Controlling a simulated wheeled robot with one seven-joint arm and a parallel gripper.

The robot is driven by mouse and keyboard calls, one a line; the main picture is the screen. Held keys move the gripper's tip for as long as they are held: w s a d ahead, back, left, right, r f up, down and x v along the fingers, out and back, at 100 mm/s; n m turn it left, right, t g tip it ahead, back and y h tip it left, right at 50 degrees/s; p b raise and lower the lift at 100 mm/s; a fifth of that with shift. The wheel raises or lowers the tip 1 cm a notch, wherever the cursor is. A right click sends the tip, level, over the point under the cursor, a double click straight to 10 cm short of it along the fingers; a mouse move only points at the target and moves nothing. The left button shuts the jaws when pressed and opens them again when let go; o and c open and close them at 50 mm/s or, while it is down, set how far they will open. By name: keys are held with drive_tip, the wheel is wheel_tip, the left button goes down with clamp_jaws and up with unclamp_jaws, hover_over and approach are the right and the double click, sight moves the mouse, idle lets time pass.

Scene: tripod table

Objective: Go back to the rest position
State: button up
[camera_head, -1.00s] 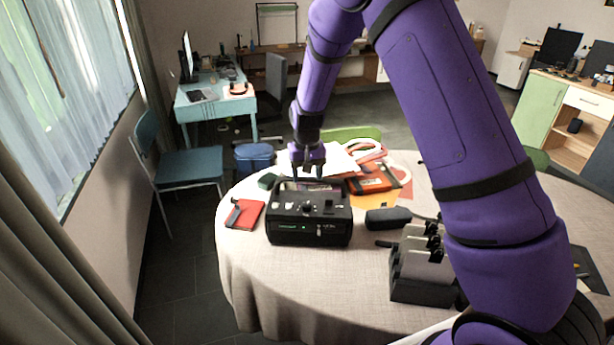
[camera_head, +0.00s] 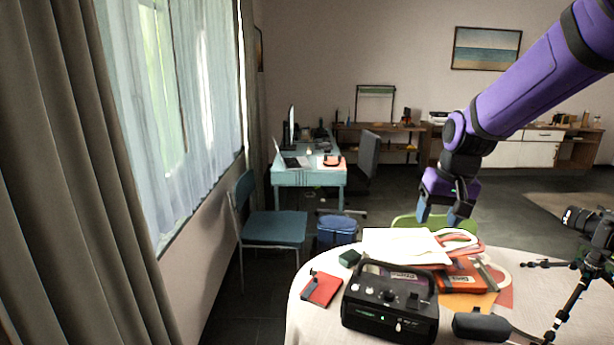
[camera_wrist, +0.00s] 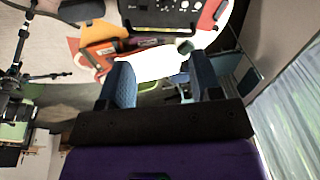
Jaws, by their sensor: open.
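My gripper (camera_head: 438,217) hangs in the air above the back part of the round table, over the papers and past the black device. Its two blue-grey fingers are apart and nothing is between them. In the wrist view my gripper (camera_wrist: 166,88) is also open and empty, with white paper and floor showing beyond the fingers. My purple arm reaches in from the upper right of the head view.
The table (camera_head: 312,320) holds a black device (camera_head: 390,302), a red notebook (camera_head: 321,288), white papers (camera_head: 400,246), an orange-red folder (camera_head: 460,277) and a black case (camera_head: 481,326). A camera on a tripod (camera_head: 590,230) stands at right. A blue chair (camera_head: 270,228) is at left.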

drive_tip(key=s+d+r+t, duration=0.1)
drive_tip(key=s+r, duration=0.2)
drive_tip(key=s, duration=0.5)
drive_tip(key=s+d+r+t, duration=0.1)
drive_tip(key=s+r, duration=0.2)
drive_tip(key=s, duration=0.6)
drive_tip(key=s+d+r+n+t+h, duration=0.1)
drive_tip(key=s+r, duration=0.2)
drive_tip(key=s, duration=0.5)
drive_tip(key=shift+s+d+r, duration=0.25)
drive_tip(key=shift+s+r, duration=0.05)
drive_tip(key=shift+s, duration=0.1)
